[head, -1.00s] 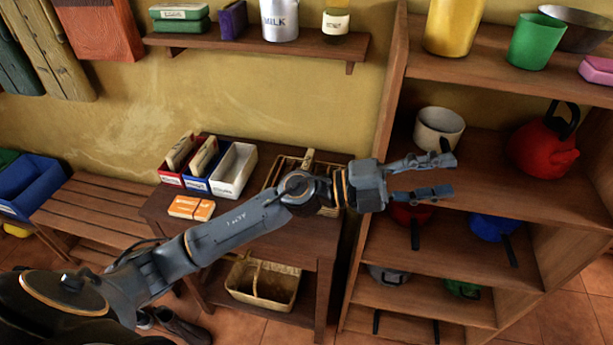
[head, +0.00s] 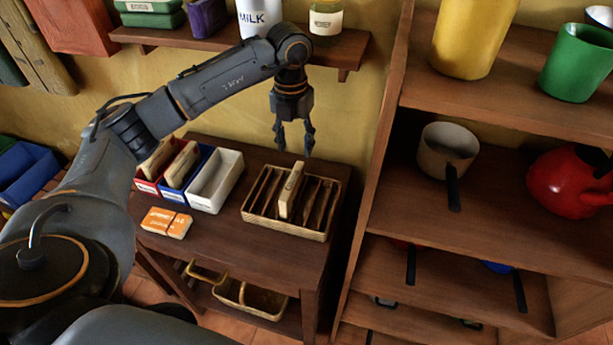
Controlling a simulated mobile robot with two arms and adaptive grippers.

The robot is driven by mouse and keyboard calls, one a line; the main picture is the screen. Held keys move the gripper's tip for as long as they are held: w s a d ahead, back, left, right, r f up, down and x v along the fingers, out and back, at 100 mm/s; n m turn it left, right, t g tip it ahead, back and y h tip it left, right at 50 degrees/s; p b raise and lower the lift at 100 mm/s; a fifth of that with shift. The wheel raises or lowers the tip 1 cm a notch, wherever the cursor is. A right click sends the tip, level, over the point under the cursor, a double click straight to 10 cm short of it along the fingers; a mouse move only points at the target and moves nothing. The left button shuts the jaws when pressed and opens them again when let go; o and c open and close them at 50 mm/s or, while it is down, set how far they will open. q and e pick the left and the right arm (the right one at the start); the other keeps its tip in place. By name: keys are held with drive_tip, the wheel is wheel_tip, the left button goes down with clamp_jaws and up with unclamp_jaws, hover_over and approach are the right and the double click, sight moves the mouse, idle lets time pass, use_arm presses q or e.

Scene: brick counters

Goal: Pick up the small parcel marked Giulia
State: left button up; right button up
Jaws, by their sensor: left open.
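A small tan parcel (head: 291,190) stands upright in a slotted wicker rack (head: 262,222) on the dark wooden table. Other tan parcels stand in a red box (head: 148,186) and a blue box (head: 196,184) to its left. I cannot read a name on any of them, so I cannot tell which is marked Giulia. My left gripper (head: 294,146) points down with its fingers open and empty. In the picture it is just above the parcel in the rack, apart from it. My right gripper is not in view.
A white box (head: 217,182), empty as far as I see, stands beside the blue one. Orange packets (head: 166,222) lie at the table's front left. A shelf unit (head: 480,205) with pots stands close on the right. A wall shelf (head: 225,43) with a milk can hangs behind my arm.

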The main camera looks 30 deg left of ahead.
use_arm(q)
drive_tip(key=p, duration=0.1)
hover_over(292, 180)
wheel_tip(292, 180, down, 4)
drive_tip(key=shift+a+f, duration=0.15)
drive_tip(key=f, duration=0.2)
drive_tip(key=shift+w+f+p, duration=0.2)
drive_tip(key=shift+f+p, duration=0.1)
drive_tip(key=shift+f, duration=0.3)
drive_tip(key=shift+s+f+p, duration=0.15)
drive_tip(key=shift+f+p, duration=0.35)
drive_tip(key=shift+f, duration=0.1)
wheel_tip(292, 180, down, 4)
drive_tip(key=shift+r+p, duration=0.2)
drive_tip(key=shift+p, duration=0.45)
drive_tip(key=shift+f, duration=0.25)
drive_tip(key=c, duration=0.9)
clamp_jaws()
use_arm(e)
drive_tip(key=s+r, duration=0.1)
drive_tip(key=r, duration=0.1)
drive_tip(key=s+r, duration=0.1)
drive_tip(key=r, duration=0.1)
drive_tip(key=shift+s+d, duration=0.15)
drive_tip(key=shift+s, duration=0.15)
